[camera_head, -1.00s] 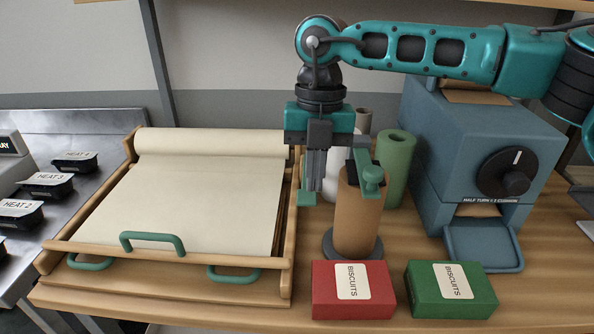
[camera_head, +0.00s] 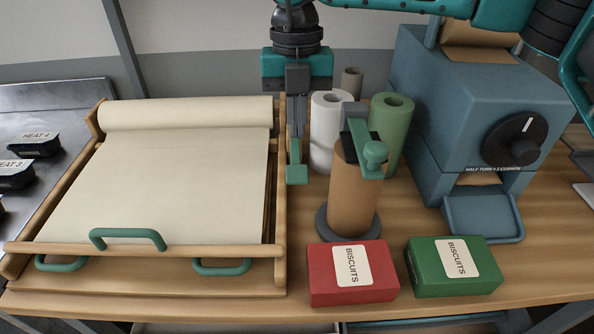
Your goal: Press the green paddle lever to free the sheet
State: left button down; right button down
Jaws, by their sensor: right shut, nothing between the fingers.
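A cream sheet (camera_head: 165,190) lies in a wooden frame (camera_head: 150,250) at the left, with its roll (camera_head: 185,112) at the back. A small green paddle lever (camera_head: 297,174) stands beside the frame's right rail. My right gripper (camera_head: 297,130), teal with grey fingers, comes down from above at that rail. It is shut and empty. Its fingertips appear just above and behind the paddle; I cannot tell whether they touch it. My left gripper is not in view.
A brown roll (camera_head: 352,200) on a round base stands right of the paddle, with a green knob (camera_head: 374,154) on its arm. White (camera_head: 326,155) and green (camera_head: 393,135) rolls stand behind. Red (camera_head: 325,275) and green (camera_head: 430,275) biscuit boxes are in front; a blue machine (camera_head: 460,110) is at right.

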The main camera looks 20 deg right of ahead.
aim_at(297, 171)
jog(key=f, duration=0.3)
jog(key=f+b, duration=0.1)
jog(key=f, duration=0.1)
jog(key=shift+s+f, duration=0.2)
jog(key=shift+s, duration=0.05)
jog(key=shift+f+b, duration=0.35)
jog(key=shift+f, duration=0.1)
